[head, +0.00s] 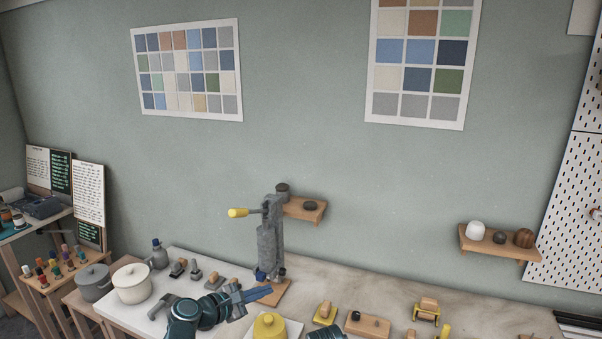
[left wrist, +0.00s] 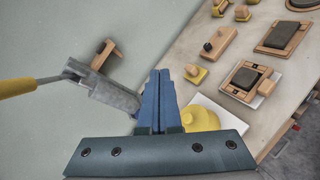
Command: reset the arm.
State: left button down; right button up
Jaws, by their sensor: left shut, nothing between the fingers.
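My left gripper (head: 268,290) reaches in from the bottom of the head view, above the worktable, with its blue fingers shut together and empty. In the left wrist view the closed fingers (left wrist: 158,85) point away from the camera. A grey upright press (head: 269,245) on a wooden base stands just behind the fingers in the head view. Its lever sticks out to the left and ends in a yellow handle (head: 238,212). In the left wrist view the press (left wrist: 105,92) and yellow handle (left wrist: 15,88) are left of the fingers. I cannot tell whether the fingers touch the press.
A yellow lidded pot (head: 269,326) is close to the gripper. A cream pot (head: 131,284) and a grey pot (head: 94,283) stand at the left. Wooden blocks and tools (head: 367,324) lie to the right. A small wall shelf (head: 308,213) is behind the press.

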pick_arm(q)
jog(key=s+d+f+m+g+y+b, duration=0.1)
jog(key=s+d+f+m+g+b, duration=0.1)
jog(key=s+d+f+m+g, duration=0.45)
jog(key=s+a+f+m+g+y+b, duration=0.1)
jog(key=s+f+m+g+y, duration=0.3)
jog(key=s+f+m+y, duration=0.6)
jog(key=s+f+m+b, duration=0.1)
jog(key=s+f+m, duration=0.3)
jog(key=m, duration=0.3)
jog(key=shift+s+f+g+b, duration=0.2)
jog(key=shift+s+g+b, duration=0.15)
jog(key=shift+b, duration=0.05)
jog(key=shift+a, duration=0.2)
